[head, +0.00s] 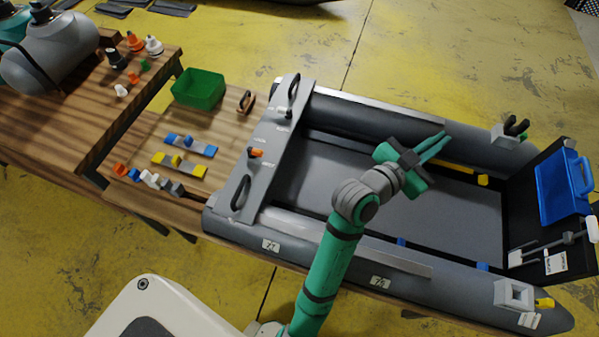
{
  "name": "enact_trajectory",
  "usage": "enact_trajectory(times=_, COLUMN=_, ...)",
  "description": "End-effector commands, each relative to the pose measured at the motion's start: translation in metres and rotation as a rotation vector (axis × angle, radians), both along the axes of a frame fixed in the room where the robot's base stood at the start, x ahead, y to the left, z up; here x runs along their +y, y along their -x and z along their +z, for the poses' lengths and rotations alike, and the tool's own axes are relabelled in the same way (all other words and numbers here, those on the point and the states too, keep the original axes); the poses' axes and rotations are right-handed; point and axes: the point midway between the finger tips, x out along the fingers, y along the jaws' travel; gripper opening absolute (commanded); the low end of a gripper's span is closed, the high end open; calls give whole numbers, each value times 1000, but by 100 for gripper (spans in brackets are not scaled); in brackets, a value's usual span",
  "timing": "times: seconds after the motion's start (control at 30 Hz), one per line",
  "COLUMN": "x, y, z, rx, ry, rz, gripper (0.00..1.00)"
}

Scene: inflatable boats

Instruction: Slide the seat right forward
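A grey cross board (279,146), which looks like the seat, lies across the left end of the grey inflatable boat (330,236). It has a black loop handle near its far end (293,88) and another near its close end (240,192). An orange knob (257,153) sits at its middle left, beside small labels too blurred to read. Pale rail strips run along the far tube (385,105) and the near tube (385,258). My gripper (440,141) is above the boat's floor, well right of the board and touching nothing visible. Its green fingers look close together; any gap is unclear.
A yellow bar (455,170) lies along the far inner side. Left is a wooden table (215,140) with a green bin (199,89) and several small parts.

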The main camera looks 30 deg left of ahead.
Motion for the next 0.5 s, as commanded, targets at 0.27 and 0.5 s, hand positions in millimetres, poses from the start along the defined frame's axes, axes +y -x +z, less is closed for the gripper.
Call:
enact_trajectory(times=0.27, x=36, y=-7, z=1, rx=64, ry=-345, rz=-152, gripper=3)
enact_trajectory(times=0.5, x=93, y=15, z=-34, rx=223, ry=-655, rz=-279, gripper=3)
